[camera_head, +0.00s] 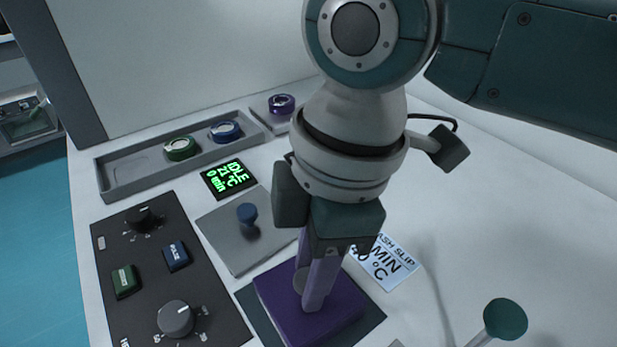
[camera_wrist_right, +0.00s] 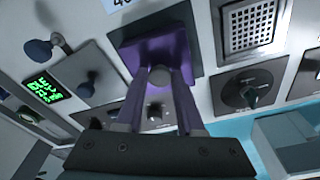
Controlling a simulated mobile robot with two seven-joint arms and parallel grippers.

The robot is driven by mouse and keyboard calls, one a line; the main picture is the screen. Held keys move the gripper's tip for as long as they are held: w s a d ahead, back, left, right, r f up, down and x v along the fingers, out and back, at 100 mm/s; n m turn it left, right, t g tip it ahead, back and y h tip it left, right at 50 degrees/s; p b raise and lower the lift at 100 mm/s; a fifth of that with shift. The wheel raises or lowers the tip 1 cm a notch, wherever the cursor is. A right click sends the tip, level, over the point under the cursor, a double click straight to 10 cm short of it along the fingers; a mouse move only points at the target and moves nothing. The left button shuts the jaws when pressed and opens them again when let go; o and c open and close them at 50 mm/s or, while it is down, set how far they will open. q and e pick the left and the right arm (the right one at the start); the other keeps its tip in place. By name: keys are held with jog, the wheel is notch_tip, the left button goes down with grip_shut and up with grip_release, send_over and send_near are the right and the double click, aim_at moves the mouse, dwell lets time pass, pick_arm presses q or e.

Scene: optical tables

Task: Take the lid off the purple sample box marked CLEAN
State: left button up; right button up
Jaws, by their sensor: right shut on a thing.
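A purple square box top or lid (camera_head: 338,316) is over a dark square pad, with a round grey knob (camera_head: 299,281) on it. My right gripper (camera_head: 311,288) points down from above, its two purple fingers shut on the knob. The right wrist view also shows the gripper (camera_wrist_right: 160,82), the grey knob (camera_wrist_right: 159,76) between its fingers and the purple lid (camera_wrist_right: 147,50). I cannot tell whether the lid rests on a box body or is apart from it. No CLEAN mark is readable. My left gripper is not in view.
A dark control panel (camera_head: 190,299) with knobs and buttons is at the left. A long grey tray (camera_head: 122,176) holds green and blue ring-shaped items. A printed wash slip (camera_head: 385,263) lies right of the pad.

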grip_shut()
jog(key=shift+r, duration=0.1)
